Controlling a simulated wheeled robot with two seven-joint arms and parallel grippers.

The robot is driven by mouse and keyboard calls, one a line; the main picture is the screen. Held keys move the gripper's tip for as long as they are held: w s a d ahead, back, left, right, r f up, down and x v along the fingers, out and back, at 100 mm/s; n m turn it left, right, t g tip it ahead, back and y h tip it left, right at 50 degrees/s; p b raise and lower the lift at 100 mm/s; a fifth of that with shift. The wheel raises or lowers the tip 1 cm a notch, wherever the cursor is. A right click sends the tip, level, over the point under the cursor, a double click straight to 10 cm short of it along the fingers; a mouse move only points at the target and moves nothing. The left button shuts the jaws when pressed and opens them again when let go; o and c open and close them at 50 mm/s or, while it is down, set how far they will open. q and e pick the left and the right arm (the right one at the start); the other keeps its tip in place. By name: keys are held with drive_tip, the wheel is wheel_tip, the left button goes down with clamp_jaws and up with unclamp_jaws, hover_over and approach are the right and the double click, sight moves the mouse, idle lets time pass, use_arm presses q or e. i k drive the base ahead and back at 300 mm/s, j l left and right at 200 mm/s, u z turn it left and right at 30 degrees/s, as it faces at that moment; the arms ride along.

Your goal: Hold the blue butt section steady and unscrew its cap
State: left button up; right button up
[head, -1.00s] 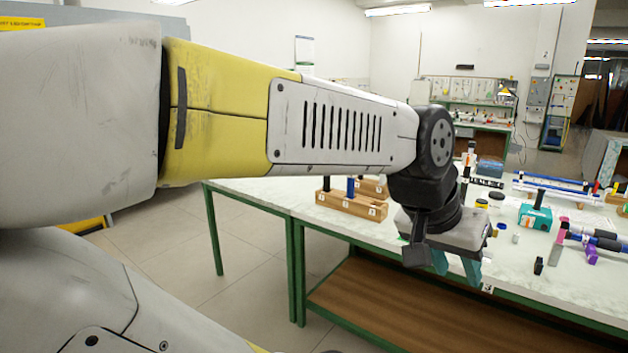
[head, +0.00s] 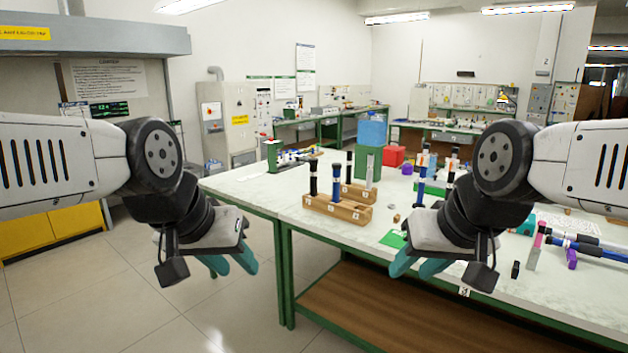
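A wooden rack (head: 326,206) with numbered slots stands near the table's front left corner. A blue section (head: 337,183) with a dark top stands upright in it. Another upright section, mostly black (head: 313,180), stands to its left. I cannot tell for certain which blue section is the butt section, as another blue one (head: 421,191) stands further right beside my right arm. My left gripper (head: 232,264) hangs in front of the table's left end, open and empty. My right gripper (head: 418,267) is open and empty near the front edge, right of the rack.
A second wooden rack (head: 358,190) with a black rod stands behind the first. A green block with a blue top (head: 371,135) and a red box (head: 394,155) stand further back. Tubes (head: 590,246) and small parts lie at the right.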

sight(336, 178)
drive_tip(key=z, duration=0.85)
drive_tip(key=i+z, duration=0.35)
drive_tip(key=i, duration=1)
drive_tip(key=u, duration=1.55)
